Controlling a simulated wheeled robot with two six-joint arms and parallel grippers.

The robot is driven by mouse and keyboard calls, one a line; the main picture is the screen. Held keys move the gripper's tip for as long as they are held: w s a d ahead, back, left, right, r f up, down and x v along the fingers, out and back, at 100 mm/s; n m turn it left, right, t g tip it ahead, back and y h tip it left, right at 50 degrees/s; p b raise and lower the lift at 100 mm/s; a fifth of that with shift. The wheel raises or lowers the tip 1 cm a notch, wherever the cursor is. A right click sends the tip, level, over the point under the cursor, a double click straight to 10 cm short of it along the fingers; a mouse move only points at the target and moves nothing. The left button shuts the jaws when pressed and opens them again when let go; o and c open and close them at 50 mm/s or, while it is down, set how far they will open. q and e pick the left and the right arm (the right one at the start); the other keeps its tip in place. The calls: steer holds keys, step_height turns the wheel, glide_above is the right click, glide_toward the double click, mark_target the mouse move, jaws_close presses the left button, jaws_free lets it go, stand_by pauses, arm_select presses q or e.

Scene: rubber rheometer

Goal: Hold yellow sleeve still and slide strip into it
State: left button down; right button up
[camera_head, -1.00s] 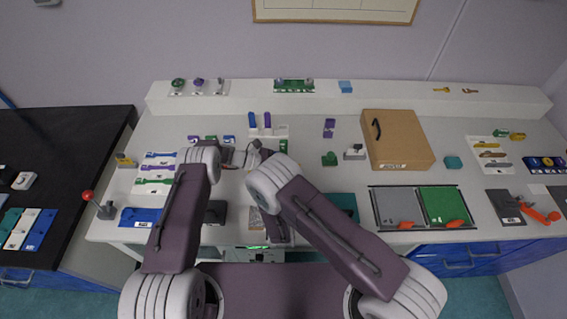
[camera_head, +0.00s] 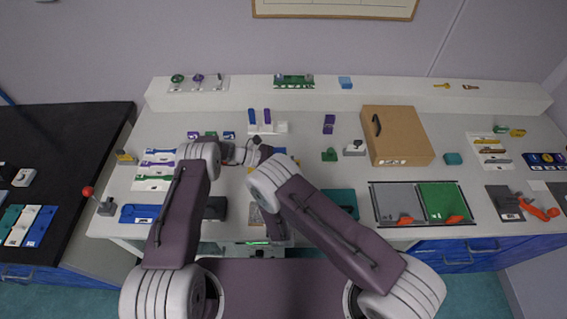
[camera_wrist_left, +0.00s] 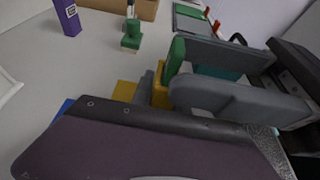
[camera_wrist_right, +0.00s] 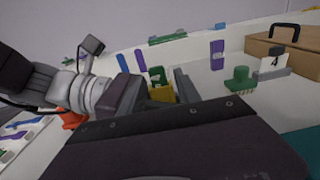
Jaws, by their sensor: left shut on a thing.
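The yellow sleeve (camera_wrist_left: 160,95) is low between the grippers in the left wrist view; the right wrist view also shows it (camera_wrist_right: 163,93). My left gripper (camera_head: 264,152) is shut on it. The green strip (camera_wrist_left: 175,59) is directly above the sleeve and appears to meet it (camera_wrist_right: 156,74). How deep it sits inside is hidden by the fingers. My right gripper (camera_wrist_left: 180,70) comes from the other side, its grey fingertips beside the green strip. Whether it grips the strip is unclear. In the head view, the arms hide most of this.
A cardboard box (camera_head: 405,135) with a black handle stands at the back right. A green block (camera_head: 329,154) and a purple block (camera_head: 328,124) stand behind the grippers. Grey and green trays (camera_head: 390,205) lie at the right front. The table between is partly clear.

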step_height(320, 180, up, 10)
stand_by(0.4)
stand_by(0.3)
arm_select(q)
steer(key=c, duration=1.2)
jaws_free()
